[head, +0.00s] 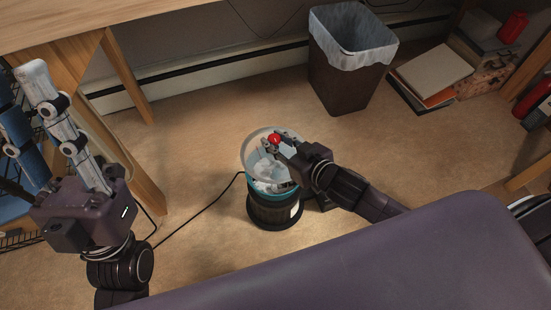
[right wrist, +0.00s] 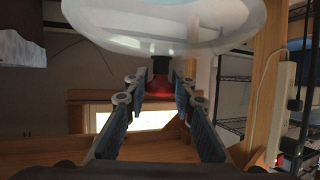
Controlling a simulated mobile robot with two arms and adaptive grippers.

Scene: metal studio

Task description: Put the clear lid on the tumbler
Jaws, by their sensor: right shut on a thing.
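The tumbler (head: 274,211) stands upright on the carpet, a dark round body with a teal rim and pale contents visible in its top. My right gripper (head: 277,143) is shut on the red knob of the clear lid (head: 250,146). The lid is above the tumbler's top and reaches past its far side in the head view; whether it touches the rim I cannot tell. In the right wrist view the lid (right wrist: 165,30) spans the top, with its red knob (right wrist: 159,84) between the fingertips. My left gripper (head: 20,78) is open and empty at the left edge.
A wooden desk (head: 100,25) with legs stands at upper left. A lined waste bin (head: 345,85) stands behind to the right, beside books (head: 432,75). A black cord (head: 200,213) runs over the carpet left of the tumbler. Carpet around the tumbler is mostly clear.

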